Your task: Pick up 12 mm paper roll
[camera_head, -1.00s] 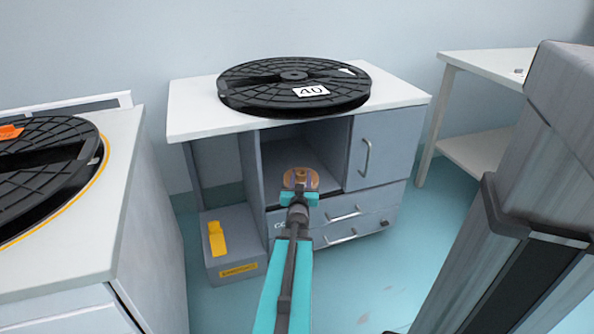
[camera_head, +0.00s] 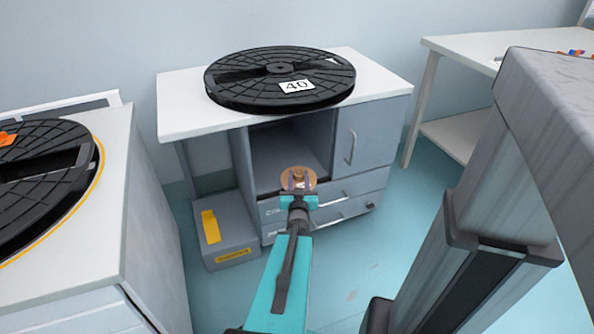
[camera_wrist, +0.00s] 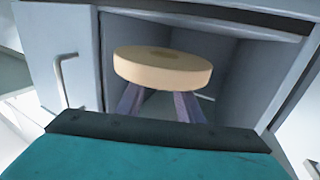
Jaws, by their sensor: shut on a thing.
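The paper roll (camera_head: 299,178) is a small tan disc with a brown centre, in front of the cabinet's open compartment in the head view. In the wrist view the roll (camera_wrist: 163,68) is a pale, thick disc seen from its edge side. My gripper (camera_head: 298,186) is shut on the roll. Its two purple-grey fingers (camera_wrist: 160,104) reach up to the roll's underside in the wrist view. The exact contact with the fingers is partly hidden behind the roll. I cannot read the roll's width.
The cabinet's open compartment (camera_head: 289,152) looks empty. A large black reel marked 40 (camera_head: 280,79) lies on the cabinet top (camera_head: 180,104). A second black reel (camera_head: 45,180) lies on the left cabinet. A white table (camera_head: 470,44) stands at the right. Floor is free before the drawers.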

